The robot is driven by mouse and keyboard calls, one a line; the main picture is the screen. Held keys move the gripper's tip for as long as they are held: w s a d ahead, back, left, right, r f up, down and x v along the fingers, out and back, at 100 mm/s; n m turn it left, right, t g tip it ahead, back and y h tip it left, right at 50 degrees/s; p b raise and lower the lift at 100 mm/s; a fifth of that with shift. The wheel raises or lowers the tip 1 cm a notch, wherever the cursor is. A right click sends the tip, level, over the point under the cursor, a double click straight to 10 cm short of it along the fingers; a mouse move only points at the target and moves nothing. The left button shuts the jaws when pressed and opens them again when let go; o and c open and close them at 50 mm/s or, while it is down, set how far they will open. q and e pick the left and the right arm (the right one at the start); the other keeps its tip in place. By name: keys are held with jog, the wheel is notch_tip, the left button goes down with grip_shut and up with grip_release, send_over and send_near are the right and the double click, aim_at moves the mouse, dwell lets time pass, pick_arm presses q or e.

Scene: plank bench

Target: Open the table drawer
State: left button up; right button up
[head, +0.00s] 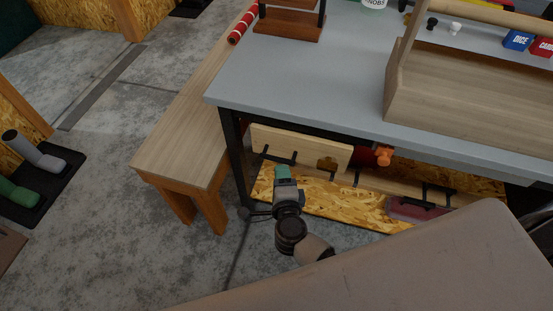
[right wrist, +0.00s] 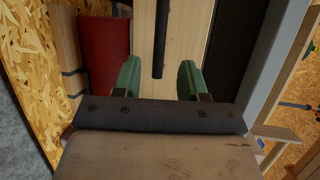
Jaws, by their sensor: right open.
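The table (head: 310,92) has a grey top and black legs. Below its front edge is a light wooden drawer front (head: 300,143) with a dark bar handle (head: 279,157). My right gripper (head: 282,171), with green fingertips, is in front of and just below the drawer front's left part. In the right wrist view, its two green fingers (right wrist: 159,80) are apart and nothing is between them in a grip. The dark bar handle (right wrist: 162,40) lies ahead, its near end in line with the gap. I cannot tell whether the fingers touch it. My left gripper is not in view.
A wooden bench (head: 185,140) stands left of the table. An open wooden toolbox (head: 470,100) is on the tabletop. An orange object (head: 384,156) sits under the table edge, right of the drawer front.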

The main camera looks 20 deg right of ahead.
aim_at(278, 159)
jog(key=b+x, duration=0.1)
jog(key=x, duration=0.6)
jog(key=shift+w+f, duration=0.1)
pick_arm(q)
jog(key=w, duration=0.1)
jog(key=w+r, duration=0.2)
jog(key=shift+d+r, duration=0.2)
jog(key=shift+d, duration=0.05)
pick_arm(e)
grip_shut()
